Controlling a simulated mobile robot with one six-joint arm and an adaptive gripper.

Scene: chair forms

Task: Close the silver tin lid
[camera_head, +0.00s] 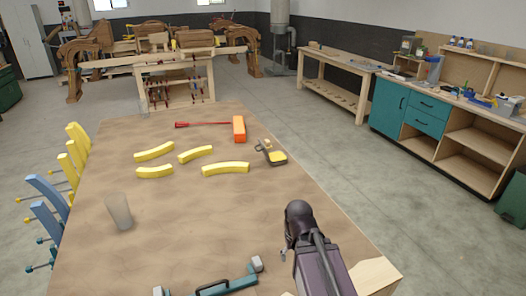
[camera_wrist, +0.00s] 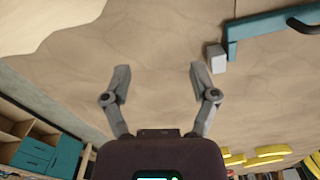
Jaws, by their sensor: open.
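A small dark-rimmed tin (camera_head: 277,157) with yellow contents lies on the workbench, right of the curved yellow pieces. A raised flap at its left looks like its open lid (camera_head: 265,146), though it is small and hard to make out. My gripper (camera_wrist: 158,78) is open and empty in the wrist view, above bare tabletop. In the head view my arm is at the near right of the bench, well nearer than the tin, and mostly hides the fingers. I cannot make out the tin for certain in the wrist view.
Several curved yellow pieces (camera_head: 225,168) lie left of the tin. An orange block (camera_head: 239,129) and a red tool (camera_head: 203,124) lie behind it. A grey cup (camera_head: 119,211) stands at left. A teal clamp (camera_head: 228,286) lies at the near edge, beside my gripper in the wrist view (camera_wrist: 265,30).

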